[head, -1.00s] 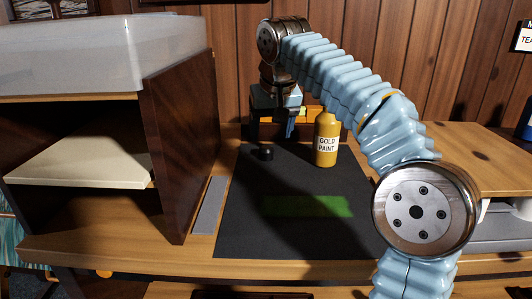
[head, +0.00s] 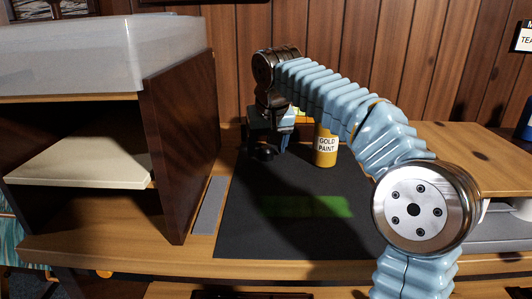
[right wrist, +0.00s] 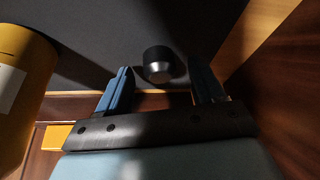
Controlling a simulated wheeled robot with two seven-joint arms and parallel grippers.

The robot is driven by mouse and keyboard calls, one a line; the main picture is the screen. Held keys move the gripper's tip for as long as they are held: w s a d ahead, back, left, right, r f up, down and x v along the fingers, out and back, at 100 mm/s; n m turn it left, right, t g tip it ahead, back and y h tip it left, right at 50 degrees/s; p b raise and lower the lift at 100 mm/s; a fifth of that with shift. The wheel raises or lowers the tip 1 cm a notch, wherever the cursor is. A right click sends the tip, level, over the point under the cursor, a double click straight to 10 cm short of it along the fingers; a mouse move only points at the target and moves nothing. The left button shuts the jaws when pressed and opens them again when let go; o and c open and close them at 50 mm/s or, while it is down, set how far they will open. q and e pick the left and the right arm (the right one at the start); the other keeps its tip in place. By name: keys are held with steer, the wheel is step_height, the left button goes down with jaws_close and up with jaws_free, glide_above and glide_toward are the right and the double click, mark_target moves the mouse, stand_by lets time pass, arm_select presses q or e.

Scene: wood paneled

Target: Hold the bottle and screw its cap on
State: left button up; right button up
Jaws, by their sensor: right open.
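The gold paint bottle (head: 326,150) stands upright on the dark mat (head: 250,225), its top hidden behind my right arm in the head view. In the right wrist view the bottle (right wrist: 22,85) is at the left edge. The small black cap (right wrist: 160,62) lies on the mat; in the head view the cap (head: 263,153) is just below my right gripper (head: 270,143). In the right wrist view my right gripper (right wrist: 160,88) is open and empty, its two blue fingers on either side of the cap and apart from it. My left gripper is not in view.
A wooden shelf unit (head: 180,140) with a translucent bin (head: 90,55) on top stands left of the mat. A grey strip (head: 210,205) lies beside it. A green patch (head: 310,206) marks the mat's clear front. The wood-paneled wall is close behind.

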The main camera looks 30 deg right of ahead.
mark_target(264, 145)
steer(key=shift+c, duration=0.2)
steer(key=c, duration=1.1)
steer(key=shift+r, duration=0.15)
steer(key=shift+r, duration=0.2)
step_height(264, 145, up, 2)
steer(key=shift+r, duration=0.2)
steer(key=s+a+r, duration=0.2)
steer(key=a+r, duration=0.1)
steer(key=s+a+r, duration=0.3)
steer(key=a, duration=0.1)
steer(key=s+a+r, duration=0.3)
steer(key=a+r, duration=0.1)
steer(key=shift+s+a, duration=0.15)
